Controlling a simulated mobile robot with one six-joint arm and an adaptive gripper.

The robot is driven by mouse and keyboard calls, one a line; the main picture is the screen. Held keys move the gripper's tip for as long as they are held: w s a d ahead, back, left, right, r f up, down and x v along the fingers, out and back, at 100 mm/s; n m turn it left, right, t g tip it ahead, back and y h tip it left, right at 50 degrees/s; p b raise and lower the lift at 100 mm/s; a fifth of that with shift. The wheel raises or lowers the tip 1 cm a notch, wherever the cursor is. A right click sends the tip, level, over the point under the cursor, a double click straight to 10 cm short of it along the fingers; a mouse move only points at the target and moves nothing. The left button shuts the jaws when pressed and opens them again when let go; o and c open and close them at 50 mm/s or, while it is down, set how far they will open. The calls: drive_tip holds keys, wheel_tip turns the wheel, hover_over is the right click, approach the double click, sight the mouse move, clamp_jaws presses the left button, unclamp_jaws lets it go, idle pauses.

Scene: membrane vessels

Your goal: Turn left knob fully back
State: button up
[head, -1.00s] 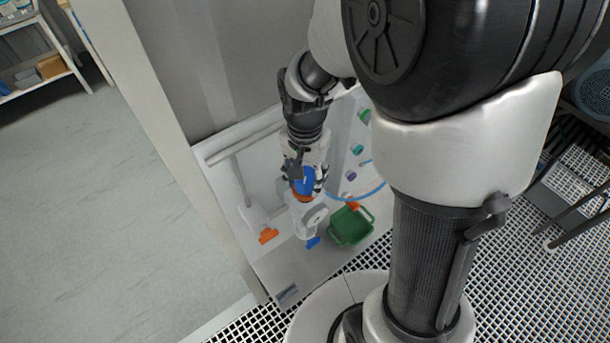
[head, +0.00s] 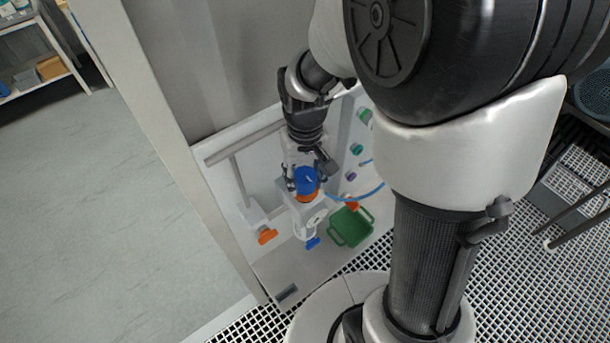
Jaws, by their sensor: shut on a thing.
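A round blue knob (head: 305,180) with an orange ring (head: 309,197) below it sits on top of a white vessel fitting (head: 310,220). My gripper (head: 305,184) reaches down from above and is shut on the blue knob, with its fingers on either side. The fingers and wrist hide part of the knob. A dial-like round face shows on the front of the white fitting.
An orange handle (head: 267,236) is at the left and a small blue handle (head: 313,243) below. A blue hose (head: 368,196) and several coloured caps lie to the right.

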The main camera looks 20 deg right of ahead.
sight(305, 175)
idle(0.5)
drive_tip(key=o, duration=1.1)
drive_tip(key=shift+c, duration=0.2)
wheel_tip(305, 175, up, 12)
drive_tip(key=s+f+t+b, duration=0.4)
drive_tip(key=s+f+b, duration=0.8)
drive_tip(key=s+b, duration=0.3)
drive_tip(key=shift+f+t+b, duration=0.25)
drive_tip(key=shift+t+b, duration=0.15)
drive_tip(key=shift+b, duration=0.4)
